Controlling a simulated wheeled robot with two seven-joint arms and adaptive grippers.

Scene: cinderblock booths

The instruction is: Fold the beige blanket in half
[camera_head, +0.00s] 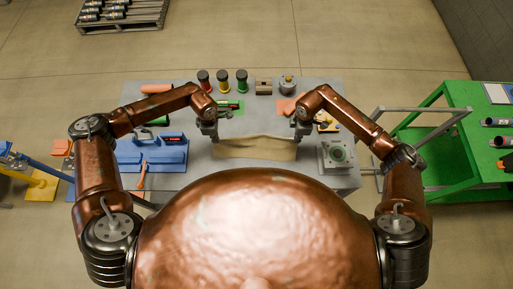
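The beige blanket (254,148) lies on the grey table (330,92) in front of my body. It shows as a wide, flat strip with a slightly wavy far edge; my own body may hide its near part. My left gripper (209,135) is at the blanket's far left corner, pointing down. My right gripper (302,132) is at its far right corner, also pointing down. The fingertips are too small to tell whether they are open or shut on the cloth.
A blue tray (150,156) stands left of the blanket, and a grey fixture (337,156) stands close on its right. Several canisters (222,80) line the far edge. A green cart (455,150) is at the right, a pallet (122,14) at the far left.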

